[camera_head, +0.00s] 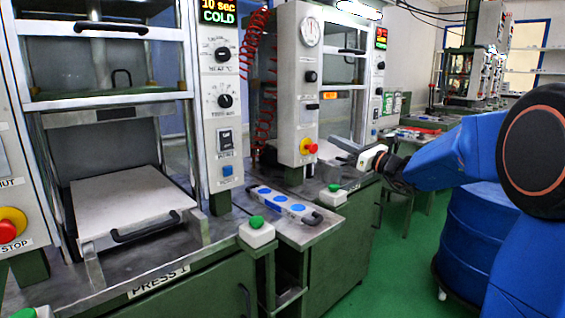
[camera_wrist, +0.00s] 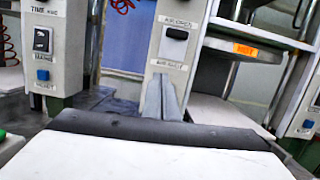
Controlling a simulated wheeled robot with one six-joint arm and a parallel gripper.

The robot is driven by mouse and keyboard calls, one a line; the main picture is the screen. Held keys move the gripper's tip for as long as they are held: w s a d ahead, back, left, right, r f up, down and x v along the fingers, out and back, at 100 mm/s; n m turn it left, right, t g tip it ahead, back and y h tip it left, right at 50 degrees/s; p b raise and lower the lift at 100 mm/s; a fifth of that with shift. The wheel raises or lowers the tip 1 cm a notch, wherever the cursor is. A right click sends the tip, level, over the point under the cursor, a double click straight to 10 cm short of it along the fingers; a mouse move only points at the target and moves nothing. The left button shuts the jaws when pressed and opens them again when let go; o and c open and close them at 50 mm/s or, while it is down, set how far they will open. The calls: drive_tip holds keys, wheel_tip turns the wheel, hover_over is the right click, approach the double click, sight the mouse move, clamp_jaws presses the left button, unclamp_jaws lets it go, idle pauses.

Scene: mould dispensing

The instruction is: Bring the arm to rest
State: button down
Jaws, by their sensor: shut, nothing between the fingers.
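My blue arm (camera_head: 440,160) reaches in from the right side of the head view, roughly level, and points left toward the second press. My gripper (camera_head: 338,148) is at its end, in front of that press and above the bench. Its grey fingers are shut and empty. In the wrist view the fingers (camera_wrist: 164,98) show together in the middle, before a grey control column (camera_wrist: 176,45). I see no contact between the gripper and the press in the head view.
Press 1 (camera_head: 160,284) stands at the left with a pale plate (camera_head: 125,200) on its lower bed. A blue drum (camera_head: 470,235) stands below my arm. Green floor (camera_head: 395,260) is clear between.

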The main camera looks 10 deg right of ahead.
drive_tip(key=s+a+f+n+g+h, duration=0.1)
drive_tip(key=s+a+f+n+g, duration=0.3)
drive_tip(key=s, duration=0.4)
drive_tip(key=s+a+f+n+g, duration=0.2)
drive_tip(key=s+a+f+n, duration=0.3)
drive_tip(key=s, duration=0.4)
drive_tip(key=s+a+f+n+g+h, duration=0.1)
drive_tip(key=s+a+f+n+g, duration=0.3)
drive_tip(key=s, duration=0.4)
drive_tip(key=s+d+f+n+h, duration=0.5)
drive_tip(key=s+d+f+n, duration=0.1)
drive_tip(key=s, duration=0.5)
drive_tip(key=s+d+f+n+g+h, duration=0.1)
drive_tip(key=s+d+f+n+h, duration=0.4)
drive_tip(key=s, duration=0.6)
drive_tip(key=d+f+n, duration=0.2)
drive_tip(key=d+n, duration=0.1)
drive_tip(key=shift+s+d+f+n+h, duration=0.15)
drive_tip(key=shift+d+f+n+h, duration=0.15)
drive_tip(key=shift+n, duration=0.1)
